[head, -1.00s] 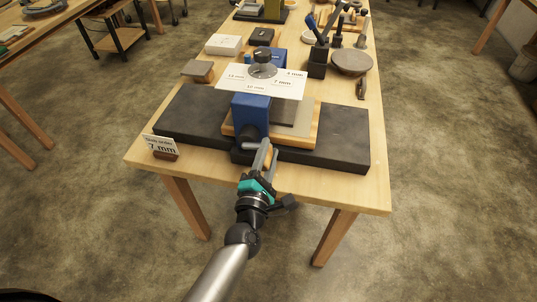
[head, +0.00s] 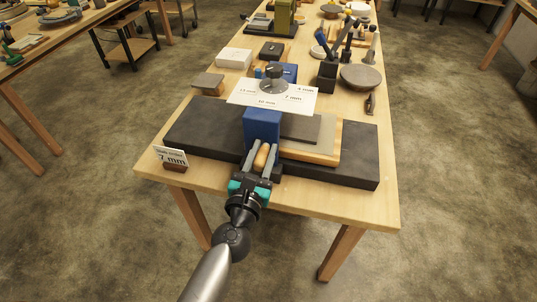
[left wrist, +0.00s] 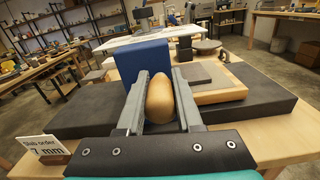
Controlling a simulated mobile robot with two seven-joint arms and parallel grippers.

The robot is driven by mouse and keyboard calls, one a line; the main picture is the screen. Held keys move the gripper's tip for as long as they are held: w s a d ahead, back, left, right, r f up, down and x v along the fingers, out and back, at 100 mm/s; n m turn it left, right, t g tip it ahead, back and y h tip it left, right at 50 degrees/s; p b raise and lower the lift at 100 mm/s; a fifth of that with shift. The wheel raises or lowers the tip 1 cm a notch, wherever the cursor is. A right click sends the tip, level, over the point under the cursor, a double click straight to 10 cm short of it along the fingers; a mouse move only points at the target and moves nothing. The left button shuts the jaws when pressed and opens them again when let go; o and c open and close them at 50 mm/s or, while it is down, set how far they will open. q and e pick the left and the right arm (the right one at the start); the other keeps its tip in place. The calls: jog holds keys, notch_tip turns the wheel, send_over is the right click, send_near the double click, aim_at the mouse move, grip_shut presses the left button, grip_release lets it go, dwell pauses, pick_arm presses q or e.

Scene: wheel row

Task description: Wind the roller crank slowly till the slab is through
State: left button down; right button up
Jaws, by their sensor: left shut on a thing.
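My left gripper (head: 261,160) is shut on the crank's wooden handle (head: 262,157), in front of the blue roller housing (head: 263,127). In the left wrist view, the tan handle (left wrist: 161,100) sits between the two grey fingers. The dark grey slab (head: 301,127) lies flat to the right of the near housing, on a grey sheet (head: 328,135) over a wooden board (head: 337,143). The slab's left part is hidden by the housing and white card. A black dial (head: 274,80) stands above the white thickness card (head: 300,101). My right gripper is not in view.
The long black bed (head: 205,128) runs along the table's near end. A "Slab order 7 mm" sign (head: 171,157) stands at the front left. Behind are a white box (head: 234,58), a tool holder (head: 327,76) and a round grey disc (head: 361,77).

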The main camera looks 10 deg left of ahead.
pick_arm(q)
jog(key=shift+a+r+n, duration=0.1)
jog(key=shift+a+n, duration=0.65)
jog(key=shift+n, duration=0.65)
jog(key=shift+a, duration=0.1)
jog(key=c, duration=0.6)
grip_release()
jog(key=shift+r, duration=0.1)
jog(key=shift+o, duration=0.2)
jog(key=s+b, duration=0.6)
jog(key=s, duration=0.9)
jog(key=shift+s+a+b, duration=0.15)
jog(key=shift+a+b, duration=0.05)
jog(key=shift+b, duration=0.2)
